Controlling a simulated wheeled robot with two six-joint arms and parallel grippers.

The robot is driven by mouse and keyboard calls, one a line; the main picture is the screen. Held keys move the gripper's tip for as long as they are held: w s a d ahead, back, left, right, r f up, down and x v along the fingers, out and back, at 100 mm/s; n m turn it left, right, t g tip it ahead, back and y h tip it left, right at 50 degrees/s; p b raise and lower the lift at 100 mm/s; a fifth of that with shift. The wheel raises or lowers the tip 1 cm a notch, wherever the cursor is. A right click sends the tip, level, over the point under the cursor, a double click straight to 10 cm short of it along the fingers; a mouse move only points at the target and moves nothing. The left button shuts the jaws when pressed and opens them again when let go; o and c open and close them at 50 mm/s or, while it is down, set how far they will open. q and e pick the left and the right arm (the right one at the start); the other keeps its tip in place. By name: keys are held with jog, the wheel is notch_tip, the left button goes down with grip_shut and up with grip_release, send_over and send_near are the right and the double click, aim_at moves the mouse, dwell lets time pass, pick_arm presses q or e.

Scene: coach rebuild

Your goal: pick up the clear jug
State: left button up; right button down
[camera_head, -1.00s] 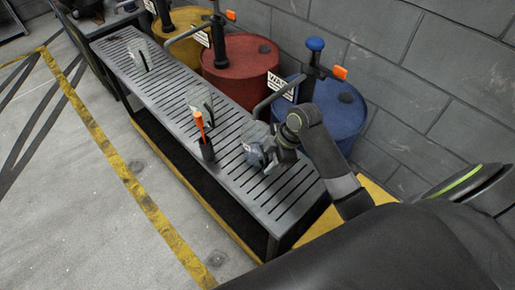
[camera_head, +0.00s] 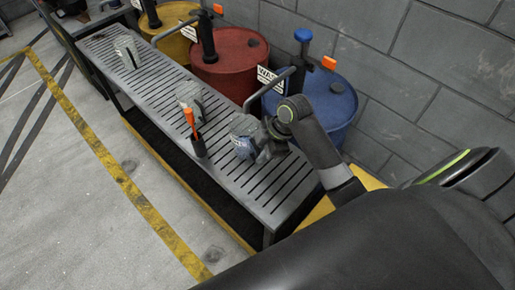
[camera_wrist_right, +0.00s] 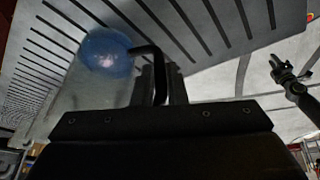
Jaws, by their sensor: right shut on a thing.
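The clear jug (camera_head: 243,130) is at the near part of the slatted metal bench, upright or nearly so, with something blue in or on it. My right gripper (camera_head: 268,149) is at its right side, shut on its dark handle. In the right wrist view, the clear jug (camera_wrist_right: 104,92) shows a round blue part and the dark handle between the fingers of my right gripper (camera_wrist_right: 161,82). I cannot tell whether its base touches the slats. My left gripper (camera_wrist_right: 284,72) shows small at the right of that view, apart from the jug; its jaws are unclear.
Blue (camera_head: 333,108), red (camera_head: 229,68) and yellow (camera_head: 173,42) drums with pump pipes stand behind. The floor in front is clear.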

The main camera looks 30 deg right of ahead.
jog(key=shift+r, duration=0.15)
jog(key=s+d+r, duration=0.1)
jog(key=s+d, duration=0.3)
jog(key=d, duration=0.4)
jog(key=s+d+r+b, duration=0.1)
jog(key=s+d+r, duration=0.1)
jog(key=d, duration=0.6)
jog(key=shift+s+b, duration=0.3)
jog(key=shift+s, duration=0.55)
jog(key=shift+s+d+r, duration=0.1)
jog(key=shift+d, duration=0.1)
dwell(0.4)
